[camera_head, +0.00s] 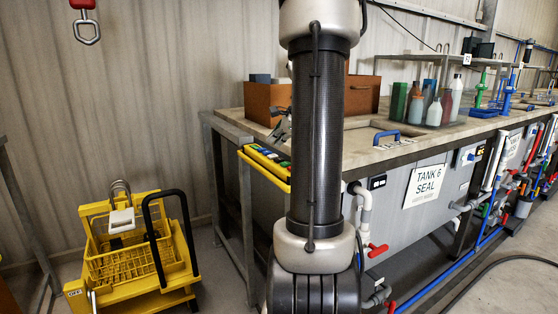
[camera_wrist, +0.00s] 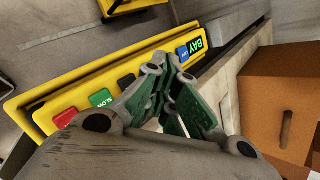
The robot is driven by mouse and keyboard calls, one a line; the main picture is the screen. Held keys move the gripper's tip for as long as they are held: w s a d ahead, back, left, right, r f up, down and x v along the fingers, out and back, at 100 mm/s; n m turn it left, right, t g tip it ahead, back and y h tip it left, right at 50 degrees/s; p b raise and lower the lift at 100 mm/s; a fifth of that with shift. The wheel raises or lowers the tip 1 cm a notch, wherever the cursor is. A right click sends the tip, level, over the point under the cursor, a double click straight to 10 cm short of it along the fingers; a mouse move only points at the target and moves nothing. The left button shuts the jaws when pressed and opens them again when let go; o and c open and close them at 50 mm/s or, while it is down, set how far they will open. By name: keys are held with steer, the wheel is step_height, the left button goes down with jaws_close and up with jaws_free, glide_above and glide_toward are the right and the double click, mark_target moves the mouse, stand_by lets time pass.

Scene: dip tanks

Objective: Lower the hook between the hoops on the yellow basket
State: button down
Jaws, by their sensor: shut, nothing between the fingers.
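The grey hook (camera_head: 87,32) hangs below a red block at the top left, well above the yellow basket (camera_head: 125,262). The basket sits in a yellow cart at the lower left, with metal hoops (camera_head: 121,188) standing above it. A white block is in front of the hoops. The yellow control box (camera_head: 262,168) is at the bench's left end; it also shows in the wrist view (camera_wrist: 50,88) with red, green, dark and blue buttons and a green "BAY" one. My gripper (camera_wrist: 168,72) is shut and empty, its tips over the box near the dark and blue buttons. Contact is unclear.
The bench (camera_head: 385,150) carries brown boxes (camera_head: 267,101), several bottles (camera_head: 434,112) and a blue handle. A brown box (camera_wrist: 270,100) stands right of my gripper in the wrist view. Pipes with red valves line the tank front. Open floor lies between cart and bench.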

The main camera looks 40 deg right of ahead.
steer(key=shift+f, duration=1.4)
steer(key=shift+f, duration=0.1)
stand_by(0.3)
steer(key=shift+f, duration=0.3)
steer(key=shift+f, duration=0.45)
stand_by(0.6)
steer(key=shift+r, duration=0.2)
stand_by(4.0)
steer(key=shift+r, duration=0.7)
